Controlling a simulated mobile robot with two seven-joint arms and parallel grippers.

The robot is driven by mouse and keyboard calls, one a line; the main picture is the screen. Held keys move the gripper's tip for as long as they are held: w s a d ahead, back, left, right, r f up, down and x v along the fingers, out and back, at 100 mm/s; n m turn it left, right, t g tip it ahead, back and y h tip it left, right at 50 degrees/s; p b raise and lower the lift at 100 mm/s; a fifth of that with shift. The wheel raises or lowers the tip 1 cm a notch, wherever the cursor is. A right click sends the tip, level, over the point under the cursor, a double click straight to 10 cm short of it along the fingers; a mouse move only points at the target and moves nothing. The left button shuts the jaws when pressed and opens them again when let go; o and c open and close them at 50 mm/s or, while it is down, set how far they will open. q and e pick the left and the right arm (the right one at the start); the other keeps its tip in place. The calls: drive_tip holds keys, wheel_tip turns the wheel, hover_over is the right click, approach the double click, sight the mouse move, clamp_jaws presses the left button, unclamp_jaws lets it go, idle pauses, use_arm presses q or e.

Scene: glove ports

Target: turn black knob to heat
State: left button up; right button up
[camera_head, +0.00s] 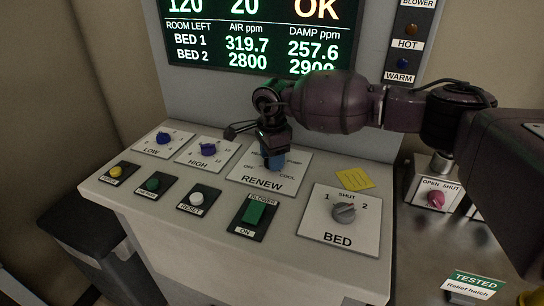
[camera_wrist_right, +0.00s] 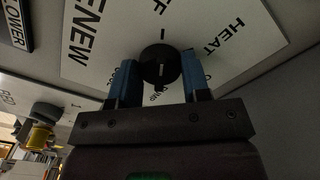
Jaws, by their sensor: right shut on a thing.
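The black knob (camera_wrist_right: 160,65) sits on the white RENEW plate (camera_head: 262,181), which also shows in the wrist view (camera_wrist_right: 90,65). My right gripper (camera_head: 272,160) is over this plate and hides the knob in the head view. In the wrist view its two blue fingers (camera_wrist_right: 160,78) stand on either side of the knob, shut on it. A white line on the knob appears upright in that view, roughly in line with the OFF label at the top. HEAT is printed to the upper right there. My left gripper is not in view.
The BED knob (camera_head: 344,212) and a yellow note (camera_head: 355,179) are to the right. Blue LOW (camera_head: 162,138) and HIGH (camera_head: 208,149) knobs are to the left. A green BLOWER switch (camera_head: 254,212) and small buttons line the front. A display (camera_head: 262,35) stands behind.

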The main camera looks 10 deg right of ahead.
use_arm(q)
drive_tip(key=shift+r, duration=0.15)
use_arm(e)
drive_tip(key=shift+r+m, duration=0.1)
drive_tip(key=shift+m, duration=0.2)
drive_tip(key=shift+m+p, duration=0.4)
drive_tip(key=shift+m, duration=0.2)
drive_tip(key=m+p, duration=0.1)
drive_tip(key=m, duration=0.2)
drive_tip(key=shift+r, duration=0.15)
drive_tip(key=m+p, duration=0.1)
drive_tip(key=m, duration=0.2)
drive_tip(key=shift+p, duration=0.3)
drive_tip(key=shift+m+p, duration=0.35)
drive_tip(key=shift+m, duration=0.45)
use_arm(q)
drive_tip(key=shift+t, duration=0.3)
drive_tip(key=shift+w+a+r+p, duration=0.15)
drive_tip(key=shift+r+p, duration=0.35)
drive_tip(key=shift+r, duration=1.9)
use_arm(e)
drive_tip(key=shift+m, duration=1.2)
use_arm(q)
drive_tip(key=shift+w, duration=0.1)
use_arm(e)
drive_tip(key=shift+f, duration=0.2)
